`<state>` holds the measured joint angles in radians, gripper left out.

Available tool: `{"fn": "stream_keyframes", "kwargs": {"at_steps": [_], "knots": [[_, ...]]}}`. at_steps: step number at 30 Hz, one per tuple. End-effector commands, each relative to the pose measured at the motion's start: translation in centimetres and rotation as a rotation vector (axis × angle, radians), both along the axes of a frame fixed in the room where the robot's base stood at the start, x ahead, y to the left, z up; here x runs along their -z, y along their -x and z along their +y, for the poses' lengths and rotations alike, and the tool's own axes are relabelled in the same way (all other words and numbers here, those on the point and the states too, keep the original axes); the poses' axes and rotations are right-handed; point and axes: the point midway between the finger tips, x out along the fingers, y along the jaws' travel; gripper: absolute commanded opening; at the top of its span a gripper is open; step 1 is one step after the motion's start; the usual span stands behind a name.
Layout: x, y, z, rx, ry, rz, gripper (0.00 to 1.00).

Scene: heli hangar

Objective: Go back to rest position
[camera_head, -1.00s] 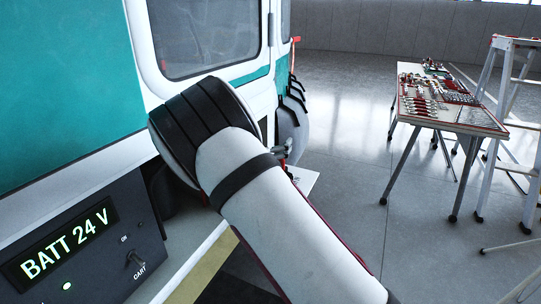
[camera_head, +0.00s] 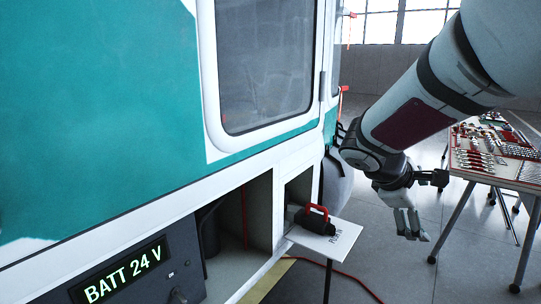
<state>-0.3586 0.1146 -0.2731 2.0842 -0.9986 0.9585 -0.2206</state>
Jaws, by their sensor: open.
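My gripper (camera_head: 411,224) hangs at the right of centre, fingers pointing down, open and empty. It is apart from the helicopter and in front of the tool table in the picture. My arm comes down from the upper right and bends at the wrist. A black plug with a red handle (camera_head: 317,212) sits at an open bay in the helicopter's side, to the left of my gripper.
The teal and white helicopter (camera_head: 100,110) fills the left side. A power cart panel (camera_head: 125,278) reads "BATT 24 V" at the lower left. A tool table (camera_head: 497,173) stands at right. A red cable (camera_head: 352,279) lies on the floor. Grey floor (camera_head: 400,275) is clear between.

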Motion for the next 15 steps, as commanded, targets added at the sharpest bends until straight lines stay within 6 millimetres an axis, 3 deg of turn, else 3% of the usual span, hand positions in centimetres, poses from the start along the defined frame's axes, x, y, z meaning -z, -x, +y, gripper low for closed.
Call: {"fn": "stream_keyframes", "kwargs": {"at_steps": [3, 8, 15], "knots": [[-1.3, 5.4, 0.3, 0.131, -0.176, -0.073, 0.94], [-2.2, 12.0, 2.1, 0.292, -0.4, -0.162, 0.94], [-3.1, 20.7, 6.4, 0.511, -0.713, -0.288, 0.94]]}}
